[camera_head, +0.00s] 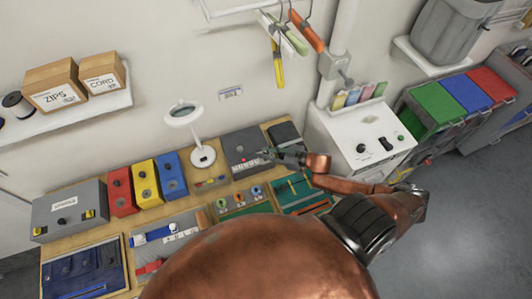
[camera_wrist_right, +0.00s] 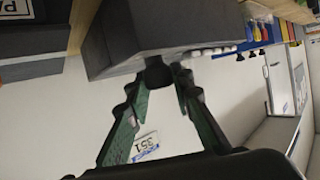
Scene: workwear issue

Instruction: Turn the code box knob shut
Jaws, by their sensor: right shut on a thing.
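The code box is a dark grey box (camera_head: 238,143) on the wooden bench, right of the white magnifier lamp. A row of small pale dials shows along its front, and these dials (camera_wrist_right: 212,51) also show in the right wrist view. There the box (camera_wrist_right: 170,25) fills the top centre, with a black knob (camera_wrist_right: 158,73) sticking out of it. My right gripper (camera_head: 268,153) reaches the box's right side from the right. Its two green-padded fingers (camera_wrist_right: 160,82) close around the knob, partly hiding it. The knob's turn angle cannot be told. My left gripper is out of view.
Red (camera_head: 121,192), yellow (camera_head: 145,182) and blue (camera_head: 171,175) boxes stand left of the lamp (camera_head: 203,155). A dark case (camera_head: 284,134) stands close right of the code box. Trays with hooks and tools lie in front. A white cabinet (camera_head: 365,145) stands right of the bench.

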